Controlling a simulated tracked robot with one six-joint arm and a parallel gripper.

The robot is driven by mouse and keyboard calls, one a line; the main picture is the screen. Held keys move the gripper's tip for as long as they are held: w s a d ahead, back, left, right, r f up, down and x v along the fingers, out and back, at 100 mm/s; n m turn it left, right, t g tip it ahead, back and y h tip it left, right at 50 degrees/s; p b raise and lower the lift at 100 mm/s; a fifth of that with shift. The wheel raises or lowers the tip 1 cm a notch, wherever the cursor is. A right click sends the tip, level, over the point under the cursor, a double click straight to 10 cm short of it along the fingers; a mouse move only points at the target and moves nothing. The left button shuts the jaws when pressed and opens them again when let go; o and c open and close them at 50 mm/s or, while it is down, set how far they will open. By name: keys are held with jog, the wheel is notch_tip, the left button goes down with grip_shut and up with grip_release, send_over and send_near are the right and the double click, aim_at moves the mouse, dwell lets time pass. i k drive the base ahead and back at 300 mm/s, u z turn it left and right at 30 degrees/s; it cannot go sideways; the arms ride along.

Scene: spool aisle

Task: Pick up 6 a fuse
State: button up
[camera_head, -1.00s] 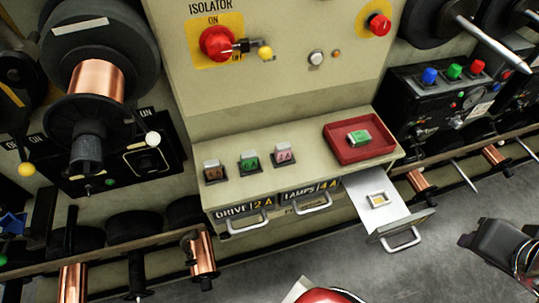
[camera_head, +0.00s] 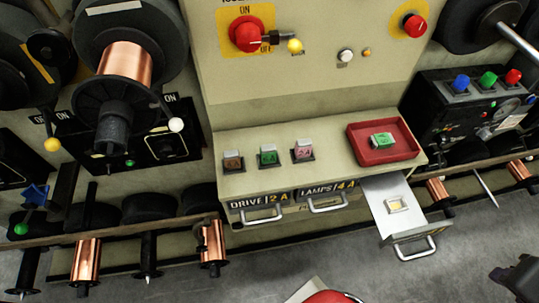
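A small pale fuse-like block with a yellowish middle (camera_head: 397,205) lies in the open drawer (camera_head: 377,188) at the right of the cabinet. Its rating cannot be read. A green fuse (camera_head: 382,140) lies in the red tray (camera_head: 359,157) on the ledge. Brown (camera_head: 233,161), green (camera_head: 268,155) and pink (camera_head: 303,150) fuses sit in a row of holders to the left. A dark part of my arm end, probably my gripper (camera_head: 522,279), shows at the lower right edge, apart from the drawer. Its fingers cannot be made out.
Shut drawers labelled DRIVE 2 A (camera_head: 262,212) and LAMPS 4 A (camera_head: 326,200) are left of the open one. The red isolator knob (camera_head: 246,34) is above. Copper spools (camera_head: 87,262) line the lower left. Grey floor (camera_head: 340,265) in front is clear.

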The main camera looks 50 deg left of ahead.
aim_at(268, 153)
jog(key=k, duration=1.45)
jog(key=u, duration=1.95)
jog(key=i, duration=1)
jog(key=u, duration=0.05)
